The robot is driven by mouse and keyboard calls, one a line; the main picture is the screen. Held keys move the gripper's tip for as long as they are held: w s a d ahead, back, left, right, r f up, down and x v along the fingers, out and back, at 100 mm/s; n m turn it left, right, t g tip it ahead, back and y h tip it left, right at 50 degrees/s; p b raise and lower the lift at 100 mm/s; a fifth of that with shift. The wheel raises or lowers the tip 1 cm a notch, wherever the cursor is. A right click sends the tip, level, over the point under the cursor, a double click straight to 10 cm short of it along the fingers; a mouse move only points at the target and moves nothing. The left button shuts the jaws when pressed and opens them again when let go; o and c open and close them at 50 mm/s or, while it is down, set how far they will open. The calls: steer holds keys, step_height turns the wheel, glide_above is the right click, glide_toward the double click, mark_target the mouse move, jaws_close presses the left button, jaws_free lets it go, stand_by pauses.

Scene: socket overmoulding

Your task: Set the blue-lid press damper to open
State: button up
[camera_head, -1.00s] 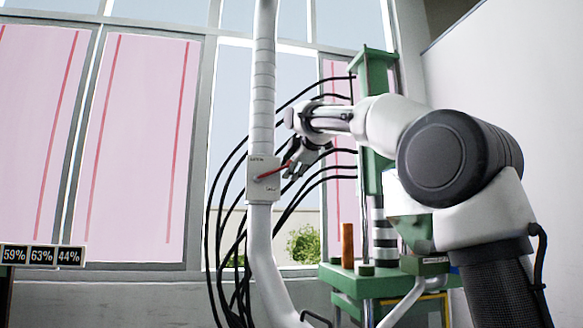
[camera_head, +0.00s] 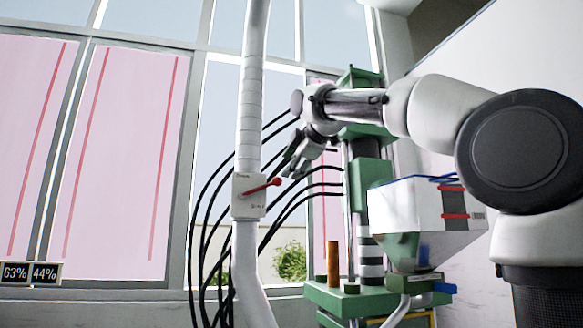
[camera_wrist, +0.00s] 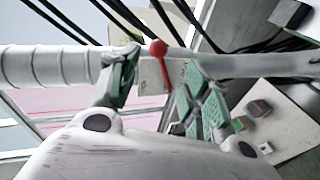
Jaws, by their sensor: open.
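The damper is a pale plate (camera_head: 249,205) on a white vertical pipe (camera_head: 252,110), with a red lever (camera_head: 260,188) ending in a red ball knob (camera_head: 277,181). The lever points right and slightly up. The plate's lettering is too small to read. My gripper (camera_head: 288,170) is open, just above and right of the knob, with nothing in it. In the wrist view the knob (camera_wrist: 158,48) shows between the two green-padded fingers (camera_wrist: 157,92); contact cannot be told. The press hopper (camera_head: 405,215) with blue lid edges (camera_head: 440,178) stands at right.
The green press frame (camera_head: 372,172) stands behind my arm. Several black hoses (camera_head: 222,180) curve between the pipe and the press. An orange-brown cylinder (camera_head: 333,262) stands on the green press base (camera_head: 350,300). Open space lies left of the pipe, before the pink window panels (camera_head: 120,160).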

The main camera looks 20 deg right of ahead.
mark_target(262, 187)
steer(key=f, duration=0.1)
steer(key=s+n, duration=0.1)
steer(key=f, duration=0.1)
steer(key=shift+s+a+f, duration=0.3)
steer(key=shift+a+f, duration=0.05)
steer(key=c, duration=0.7)
step_height(262, 187, down, 3)
steer(key=n+h, duration=0.1)
steer(key=n, duration=0.2)
steer(key=shift+w+d, duration=0.1)
steer(key=shift+w, duration=0.05)
jaws_close()
step_height(262, 187, down, 4)
steer(key=a+n+h, duration=0.1)
steer(key=a+n, duration=0.1)
steer(key=n, duration=0.9)
steer(key=w+r+n+t, duration=0.1)
steer(key=w+r, duration=0.1)
steer(key=w, duration=0.8)
steer(key=shift+w+r, duration=0.15)
steer(key=shift+r, duration=0.05)
steer(key=shift+r+n, duration=0.1)
steer(key=shift+n, duration=0.2)
